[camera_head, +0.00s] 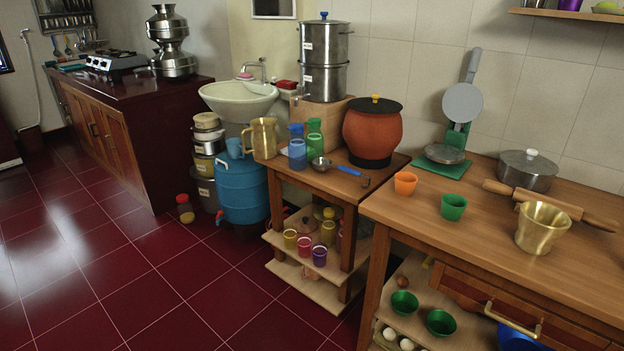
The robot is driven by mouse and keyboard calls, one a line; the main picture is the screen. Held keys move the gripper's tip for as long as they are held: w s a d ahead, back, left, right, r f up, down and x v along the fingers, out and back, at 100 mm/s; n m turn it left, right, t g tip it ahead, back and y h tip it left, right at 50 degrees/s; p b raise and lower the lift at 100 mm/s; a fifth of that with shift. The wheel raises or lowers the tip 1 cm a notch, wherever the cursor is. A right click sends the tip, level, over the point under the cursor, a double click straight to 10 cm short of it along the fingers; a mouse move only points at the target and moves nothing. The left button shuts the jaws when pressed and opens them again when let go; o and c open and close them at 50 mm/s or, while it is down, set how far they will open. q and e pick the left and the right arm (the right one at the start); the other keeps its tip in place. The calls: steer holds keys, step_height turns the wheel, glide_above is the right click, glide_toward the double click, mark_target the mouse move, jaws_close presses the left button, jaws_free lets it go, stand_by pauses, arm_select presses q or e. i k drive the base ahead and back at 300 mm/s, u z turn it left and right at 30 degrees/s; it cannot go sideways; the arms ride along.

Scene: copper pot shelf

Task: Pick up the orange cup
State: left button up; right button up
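The orange cup (405,183) stands upright on the wooden counter (400,212) at the right, near its left front corner. A green cup (453,207) stands to its right, a little nearer the front edge, apart from it. Neither of my grippers shows in the head view.
A brass pot (541,228), rolling pin (560,206) and lidded steel pot (527,171) stand to the right. A lower table (345,180) with a ladle and clay pot (371,137) is at left.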

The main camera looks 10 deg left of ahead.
mark_target(405, 184)
steer(key=u, duration=1.15)
steer(key=i, duration=2.9)
steer(key=z, duration=3.85)
steer(key=i, duration=0.55)
steer(key=z, duration=0.05)
